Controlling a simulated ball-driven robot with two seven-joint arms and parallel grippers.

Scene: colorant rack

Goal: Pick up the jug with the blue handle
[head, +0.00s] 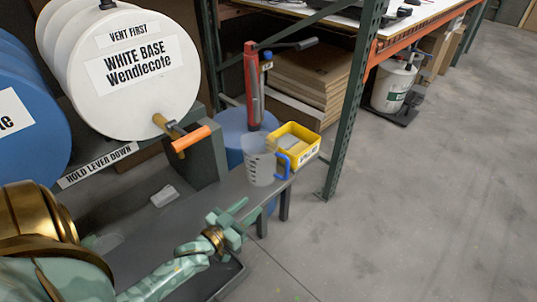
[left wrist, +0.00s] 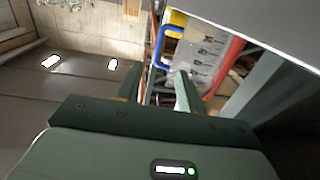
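The jug (head: 259,168) is clear with dark markings and a blue handle (head: 283,166). It stands upright on the grey bench, its handle toward the right. In the left wrist view the jug (left wrist: 196,55) shows beyond the fingers, with its blue handle (left wrist: 160,46) at its left. My left gripper (head: 248,207) is open and empty, in front of the jug and a little lower in the head view, apart from it. My right gripper is not in view.
A yellow bin (head: 296,142) stands close behind the jug's handle. A red-handled tool (head: 252,88) stands behind. A white drum (head: 150,75) with an orange-handled tap (head: 190,139) hangs at the left. A green rack post (head: 350,110) is at the right. The floor at the right is clear.

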